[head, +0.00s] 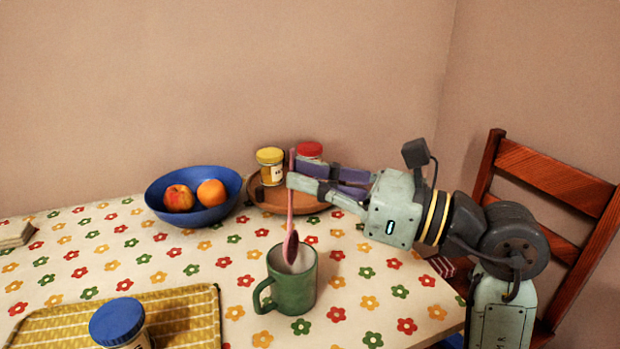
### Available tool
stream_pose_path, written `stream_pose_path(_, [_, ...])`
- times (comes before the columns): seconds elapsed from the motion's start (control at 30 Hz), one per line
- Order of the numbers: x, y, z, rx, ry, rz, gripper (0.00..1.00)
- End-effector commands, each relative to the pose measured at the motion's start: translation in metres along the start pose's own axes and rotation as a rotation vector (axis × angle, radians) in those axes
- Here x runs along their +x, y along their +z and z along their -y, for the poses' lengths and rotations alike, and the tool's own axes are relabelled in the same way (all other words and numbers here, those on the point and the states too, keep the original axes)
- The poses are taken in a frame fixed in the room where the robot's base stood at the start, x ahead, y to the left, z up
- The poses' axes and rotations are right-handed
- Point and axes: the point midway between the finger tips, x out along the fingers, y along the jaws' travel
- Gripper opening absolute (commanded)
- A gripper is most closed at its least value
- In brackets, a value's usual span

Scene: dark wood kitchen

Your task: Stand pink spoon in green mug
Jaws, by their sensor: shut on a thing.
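The pink spoon (290,222) hangs upright in the head view, with its bowl end down. The green mug (293,287) stands upright on the flowered tablecloth, its handle to the left. My gripper (292,172) is shut on the upper part of the spoon, above the mug. The spoon's bowl shows at the mug's opening, in front of the inner back wall. I cannot tell whether the bowl touches the mug.
A blue bowl (231,204) with fruit and a round wooden tray (268,197) with two jars stand behind. A yellow woven tray (190,318) with a blue-lidded jar (120,325) is front left. A wooden chair (553,183) stands right. Tablecloth left of the mug is clear.

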Motion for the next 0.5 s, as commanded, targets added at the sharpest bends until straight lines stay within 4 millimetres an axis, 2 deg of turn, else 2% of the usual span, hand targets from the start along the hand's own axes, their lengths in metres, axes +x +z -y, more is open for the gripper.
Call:
stream_pose_path(0.03, [-0.001,-0.008,0.000,0.000,0.000,0.000,0.00])
stream_pose_path(0.5, [-0.004,-0.041,0.000,-0.001,0.000,0.001,0.00])
